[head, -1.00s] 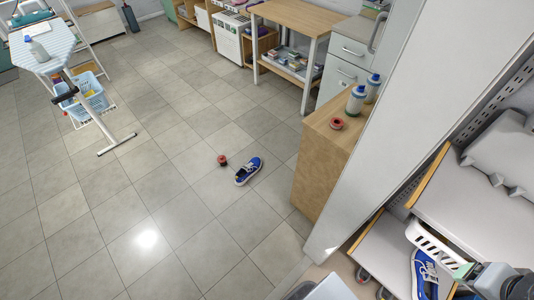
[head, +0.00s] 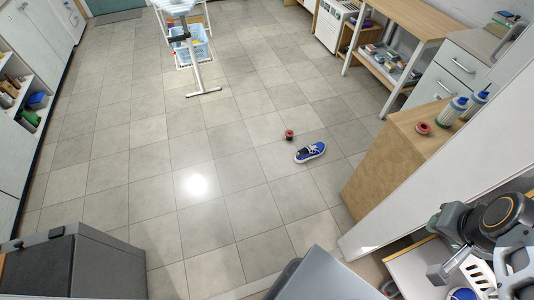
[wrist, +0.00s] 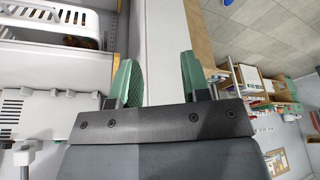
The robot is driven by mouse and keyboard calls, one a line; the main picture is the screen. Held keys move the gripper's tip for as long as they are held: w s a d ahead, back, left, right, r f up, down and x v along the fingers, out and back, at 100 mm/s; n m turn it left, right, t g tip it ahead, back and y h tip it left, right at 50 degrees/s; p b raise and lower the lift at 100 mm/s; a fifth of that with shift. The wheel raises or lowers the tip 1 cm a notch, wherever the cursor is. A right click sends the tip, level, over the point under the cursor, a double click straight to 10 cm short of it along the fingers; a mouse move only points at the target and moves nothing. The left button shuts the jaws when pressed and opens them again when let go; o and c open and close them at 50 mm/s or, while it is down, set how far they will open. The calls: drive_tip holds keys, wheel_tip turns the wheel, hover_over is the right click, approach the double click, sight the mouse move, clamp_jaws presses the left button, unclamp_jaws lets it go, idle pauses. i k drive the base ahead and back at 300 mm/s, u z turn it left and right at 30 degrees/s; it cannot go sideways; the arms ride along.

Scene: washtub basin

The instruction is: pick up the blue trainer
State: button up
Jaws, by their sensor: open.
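A blue trainer (head: 311,152) with a white sole lies on the tiled floor in the head view, right of centre, beside a small red and dark round object. A second blue shoe (head: 462,294) shows partly on the shelf at the lower right, mostly cut off and covered by my arm. My gripper (wrist: 158,80) is open in the wrist view, its two green fingers apart with nothing between them. It is up by the shelving and white panel, far from the trainer on the floor. No trainer shows in the wrist view.
The red object (head: 289,135) lies just left of the trainer. A wooden cabinet (head: 392,158) and a white panel (head: 445,165) stand between the floor trainer and my arm. A dark grey box (head: 75,262) stands at lower left. The middle floor is clear.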

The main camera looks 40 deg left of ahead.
sight(311, 150)
drive_tip(key=u, duration=2.1)
drive_tip(key=i, duration=3.8)
drive_tip(key=z, duration=3.85)
